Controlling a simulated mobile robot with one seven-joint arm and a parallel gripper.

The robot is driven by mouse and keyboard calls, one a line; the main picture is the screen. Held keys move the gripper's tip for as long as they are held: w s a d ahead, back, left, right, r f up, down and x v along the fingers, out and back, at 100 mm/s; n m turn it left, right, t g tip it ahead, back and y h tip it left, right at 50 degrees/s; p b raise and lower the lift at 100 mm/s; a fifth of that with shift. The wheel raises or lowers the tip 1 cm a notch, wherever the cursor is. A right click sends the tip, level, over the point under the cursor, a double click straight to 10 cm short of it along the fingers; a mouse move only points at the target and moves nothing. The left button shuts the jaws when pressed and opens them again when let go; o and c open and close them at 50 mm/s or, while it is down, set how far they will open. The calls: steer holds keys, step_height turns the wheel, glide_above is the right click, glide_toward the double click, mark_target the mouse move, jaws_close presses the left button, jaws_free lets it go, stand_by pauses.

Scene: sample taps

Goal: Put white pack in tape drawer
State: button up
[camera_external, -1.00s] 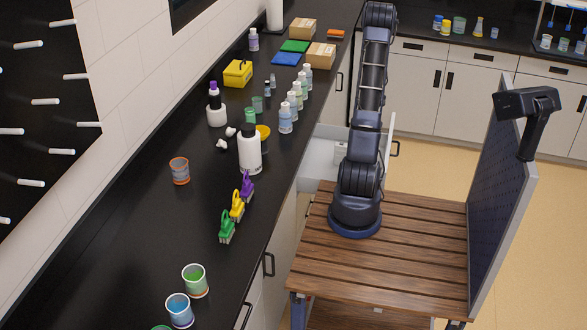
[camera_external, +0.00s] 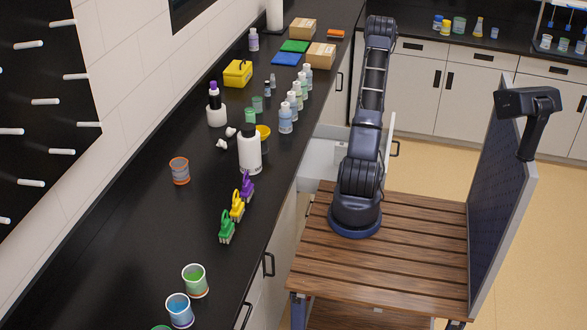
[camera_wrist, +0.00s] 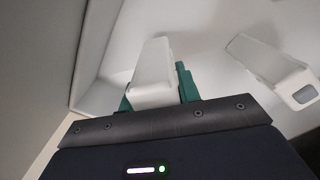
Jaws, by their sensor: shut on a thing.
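In the wrist view my gripper (camera_wrist: 156,88) has its green fingers shut on a white pack (camera_wrist: 152,68). The pack is a pale block that extends forward between the fingers, over a light drawer interior (camera_wrist: 98,100). In the external view an open white drawer (camera_external: 318,150) sticks out below the counter, left of my arm. My arm reaches over and hides part of it. My gripper and the held pack cannot be made out there.
A second white block-like item (camera_wrist: 268,66) with a grey end lies to the right in the wrist view. The drawer wall is close on the left. The black counter (camera_external: 130,235) holds bottles, a white jar (camera_external: 250,152) and several coloured clips.

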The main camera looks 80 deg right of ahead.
steer(key=shift+f, duration=1.15)
steer(key=shift+f, duration=0.1)
steer(key=o, duration=1.1)
steer(key=shift+c, duration=0.2)
